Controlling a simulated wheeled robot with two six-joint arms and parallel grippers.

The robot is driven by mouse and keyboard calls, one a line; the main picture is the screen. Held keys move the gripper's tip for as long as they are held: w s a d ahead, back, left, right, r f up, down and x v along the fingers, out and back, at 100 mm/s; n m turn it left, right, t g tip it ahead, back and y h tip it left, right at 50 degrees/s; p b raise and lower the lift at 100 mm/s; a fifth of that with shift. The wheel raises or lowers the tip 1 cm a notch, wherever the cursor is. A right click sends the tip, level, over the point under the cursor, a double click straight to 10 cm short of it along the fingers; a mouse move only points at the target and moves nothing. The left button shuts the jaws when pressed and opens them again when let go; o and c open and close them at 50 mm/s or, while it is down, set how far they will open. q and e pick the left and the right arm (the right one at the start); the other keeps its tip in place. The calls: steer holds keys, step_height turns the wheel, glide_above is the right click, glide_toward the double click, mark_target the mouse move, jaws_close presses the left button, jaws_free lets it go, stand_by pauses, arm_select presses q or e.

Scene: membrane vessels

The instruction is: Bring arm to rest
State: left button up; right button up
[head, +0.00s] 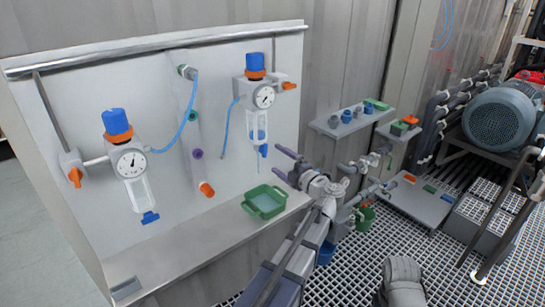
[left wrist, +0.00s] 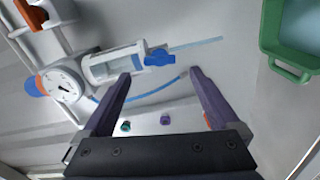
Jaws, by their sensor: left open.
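My left gripper (head: 275,160) is open and empty, with its purple fingers apart, in front of the white panel and above the right end of the ledge. In the left wrist view the open fingers (left wrist: 160,73) frame the panel and have nothing between them. The right filter regulator (head: 257,95), with blue knob, gauge and clear bowl, hangs on the panel up and left of the gripper. Its blue drain valve (left wrist: 158,58) shows beyond the fingers in the left wrist view. My right gripper is not in view.
A green tray (head: 248,208) sits on the ledge (head: 180,252) just below the left gripper. A left filter regulator (head: 131,160) and blue hoses hang on the panel. Shelves (head: 350,126) with small fittings, a grey bench (head: 418,205) and a motor (head: 500,118) stand to the right.

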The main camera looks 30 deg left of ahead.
arm_select(q)
steer(key=shift+v, duration=0.95)
